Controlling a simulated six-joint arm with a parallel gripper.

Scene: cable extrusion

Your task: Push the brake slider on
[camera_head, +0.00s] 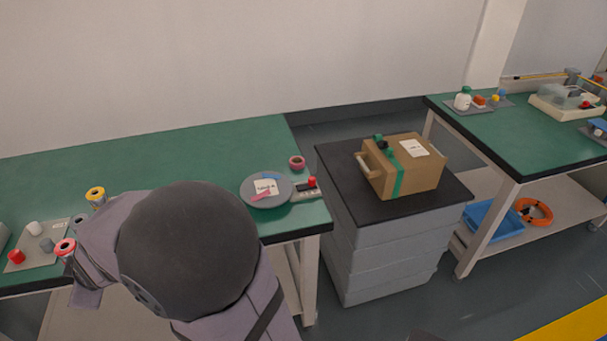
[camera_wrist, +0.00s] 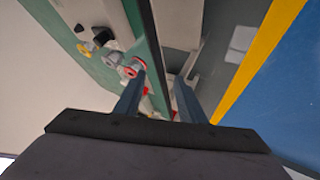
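A small red knob (camera_head: 312,182) stands on a narrow light strip at the right end of the near green bench, beside a round grey disc (camera_head: 266,189) with a label. This looks like the brake slider, but its marking is too small to read. My gripper (camera_wrist: 160,79) is open, with two separate dark fingers and nothing visible between them. In the head view my arm hides the gripper. It is at the left part of the bench, far from the red knob. The slider cannot be made out in the wrist view.
A pink-red spool (camera_head: 65,247), a yellow spool (camera_head: 95,194) and a tray (camera_head: 58,225) with small cylinders lie near my arm. A cardboard box (camera_head: 423,178) stands on the black-topped cabinet (camera_head: 345,185). The bench middle is clear.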

